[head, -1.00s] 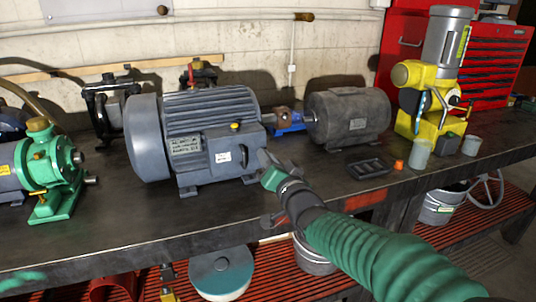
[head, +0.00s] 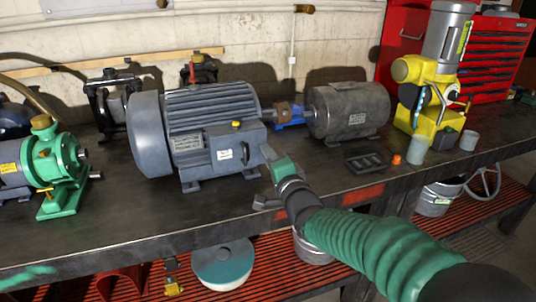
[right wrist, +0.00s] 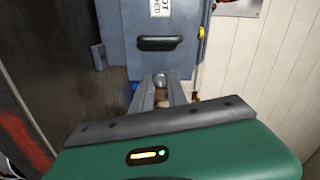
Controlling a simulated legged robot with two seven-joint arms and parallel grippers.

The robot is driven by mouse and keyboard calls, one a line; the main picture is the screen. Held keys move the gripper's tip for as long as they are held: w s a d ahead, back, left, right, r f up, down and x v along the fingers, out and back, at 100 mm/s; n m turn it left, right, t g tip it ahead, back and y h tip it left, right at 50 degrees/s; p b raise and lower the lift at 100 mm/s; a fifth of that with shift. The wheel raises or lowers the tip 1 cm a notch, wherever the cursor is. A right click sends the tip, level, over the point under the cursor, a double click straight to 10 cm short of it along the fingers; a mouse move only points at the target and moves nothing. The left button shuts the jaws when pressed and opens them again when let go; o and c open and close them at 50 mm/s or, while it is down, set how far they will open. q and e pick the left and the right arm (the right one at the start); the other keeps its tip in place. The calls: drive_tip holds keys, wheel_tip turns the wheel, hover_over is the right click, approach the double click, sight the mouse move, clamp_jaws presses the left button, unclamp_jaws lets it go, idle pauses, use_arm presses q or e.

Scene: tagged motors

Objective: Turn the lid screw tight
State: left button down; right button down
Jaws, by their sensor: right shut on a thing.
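The large grey-blue motor (head: 205,118) stands on the workbench with a terminal box (head: 238,146) on its near side. The box carries a white tag (head: 225,154) and a yellow knob on top (head: 236,124). In the right wrist view the box lid (right wrist: 160,45) fills the top, with a dark slot and part of the tag. My left gripper is not in view.
A green pump (head: 58,165) stands at the left, a darker grey motor (head: 349,110) at the right. A black tray (head: 367,162), an orange cap (head: 396,160) and grey cups lie further right. The bench front (head: 150,222) is clear.

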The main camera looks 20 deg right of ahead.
drive_tip(key=shift+f, duration=0.4)
drive_tip(key=c, duration=1.6)
unclamp_jaws()
drive_tip(key=o, duration=0.3)
drive_tip(key=shift+d+r, duration=0.1)
drive_tip(key=shift+r, duration=0.1)
